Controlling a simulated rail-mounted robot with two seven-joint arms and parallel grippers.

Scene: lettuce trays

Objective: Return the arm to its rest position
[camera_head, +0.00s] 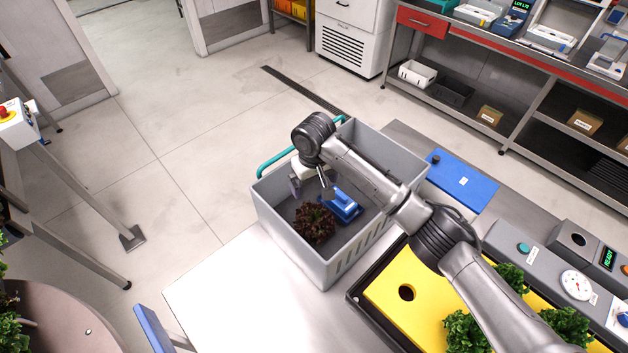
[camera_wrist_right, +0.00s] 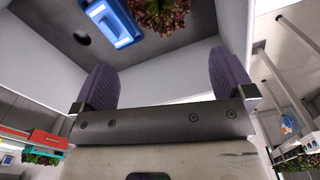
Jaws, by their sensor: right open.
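My right arm comes in from the lower right in the head view and reaches over a grey crate (camera_head: 290,243). Its right gripper (camera_head: 312,187) points down inside or just above the crate's opening; the exact height is hard to tell. In the wrist view the two purple finger pads of the right gripper (camera_wrist_right: 163,85) stand wide apart with nothing between them. A dark red lettuce (camera_head: 314,224) lies in the crate, apart from the fingers; it also shows in the wrist view (camera_wrist_right: 160,14). My left gripper is not in view.
A blue object (camera_head: 343,207) lies beside the lettuce in the crate. A yellow tray board (camera_head: 395,292) with a round hole and several green lettuces (camera_head: 465,331) lies under my right arm. A blue panel (camera_head: 463,180) is right of the crate. The metal table (camera_head: 230,300) is bare at front left.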

